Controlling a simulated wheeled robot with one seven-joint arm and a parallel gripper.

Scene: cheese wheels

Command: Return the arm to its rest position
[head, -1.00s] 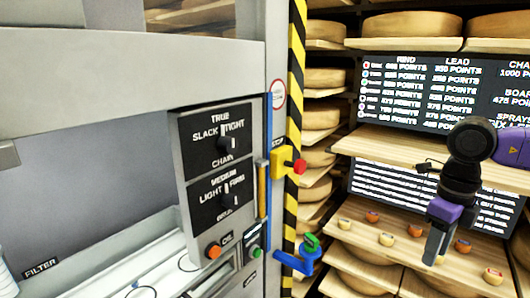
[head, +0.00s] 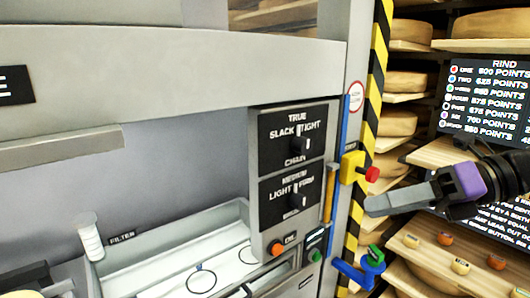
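My gripper (head: 380,205) is at the right of the head view, its grey fingers pointing left. Its dark wrist with a purple band shows behind it, and the rest of the arm runs out of the right edge. The fingers overlap from this side, so I cannot tell whether they are apart or together. I see nothing held between them. The fingertips appear in front of the black-and-yellow striped post, below a red button on a yellow box (head: 352,167).
A grey machine fills the left, with a black dial panel (head: 294,165), an orange button (head: 276,248) and a white tray (head: 165,278). A blue valve with a green knob (head: 372,257) sits below my gripper. Cheese shelves (head: 440,152) and a dark score screen (head: 487,100) stand behind.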

